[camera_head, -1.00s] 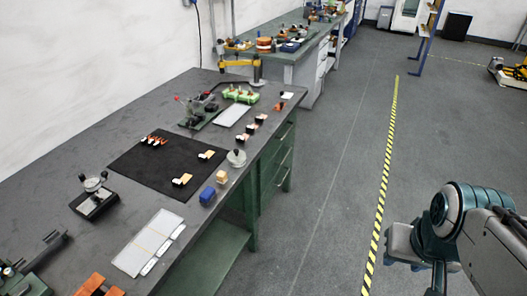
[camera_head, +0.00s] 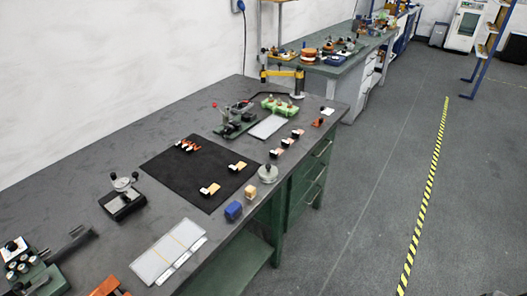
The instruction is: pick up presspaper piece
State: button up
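No single thing can be told for sure as the presspaper piece at this size. Flat pale sheets (camera_head: 160,262) with a thin tan line lie at the near edge of the bench, with narrow white strips (camera_head: 190,252) along their right side. Another pale flat sheet (camera_head: 268,127) lies farther back by the green tray. Small white-and-orange pieces (camera_head: 209,190) lie on a black mat (camera_head: 185,168). My gripper is out of view.
The dark bench (camera_head: 110,155) has green drawers and an open shelf below. A blue block (camera_head: 233,211), a tan block (camera_head: 251,192) and a round metal weight (camera_head: 267,173) stand near its edge. A dial gauge stand (camera_head: 122,199) is at left. The floor at right (camera_head: 370,200) is clear.

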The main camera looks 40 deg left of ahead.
aim_at(234, 170)
jog(key=u, duration=0.15)
jog(key=i, duration=1.55)
jog(key=u, duration=0.75)
jog(key=i, duration=1.2)
jog(key=u, duration=1.85)
jog(key=i, duration=0.65)
jog(key=u, duration=0.6)
